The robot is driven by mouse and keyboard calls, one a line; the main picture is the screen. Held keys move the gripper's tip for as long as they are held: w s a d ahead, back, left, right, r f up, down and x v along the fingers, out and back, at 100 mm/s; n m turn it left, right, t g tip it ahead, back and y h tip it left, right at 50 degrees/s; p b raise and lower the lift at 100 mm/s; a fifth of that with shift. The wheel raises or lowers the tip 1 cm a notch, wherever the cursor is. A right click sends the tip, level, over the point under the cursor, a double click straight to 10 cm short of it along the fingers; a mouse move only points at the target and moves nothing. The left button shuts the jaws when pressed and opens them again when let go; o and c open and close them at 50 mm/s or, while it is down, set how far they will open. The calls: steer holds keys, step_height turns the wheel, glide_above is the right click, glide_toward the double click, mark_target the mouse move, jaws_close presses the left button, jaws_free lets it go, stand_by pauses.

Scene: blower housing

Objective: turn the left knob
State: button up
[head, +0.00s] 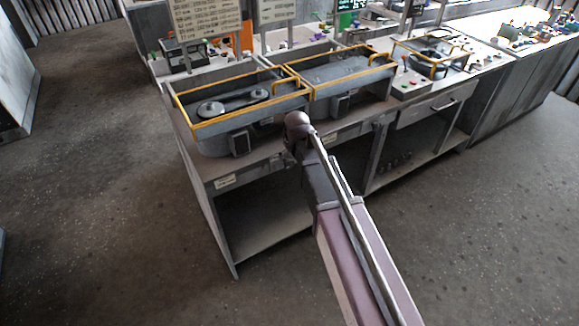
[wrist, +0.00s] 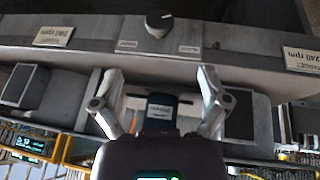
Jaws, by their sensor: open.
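My gripper (wrist: 158,82) is open and empty. Its two fingers are spread apart, with the knob beyond them, near the middle of the gap and not touched. In the head view my arm reaches to the bench front, and hides the knob and the gripper's fingers.
Two grey blower housings with yellow rails, left (head: 240,110) and right (head: 345,78), stand on the bench (head: 200,165). Target rpm labels (wrist: 54,36) are on its front. A control box with buttons (head: 408,85) stands farther right. The floor in front is clear.

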mark_target(290, 164)
steer(key=shift+b+x, duration=5.4)
steer(key=shift+x, duration=0.8)
steer(key=shift+w+r, duration=0.1)
steer(key=c, duration=1.1)
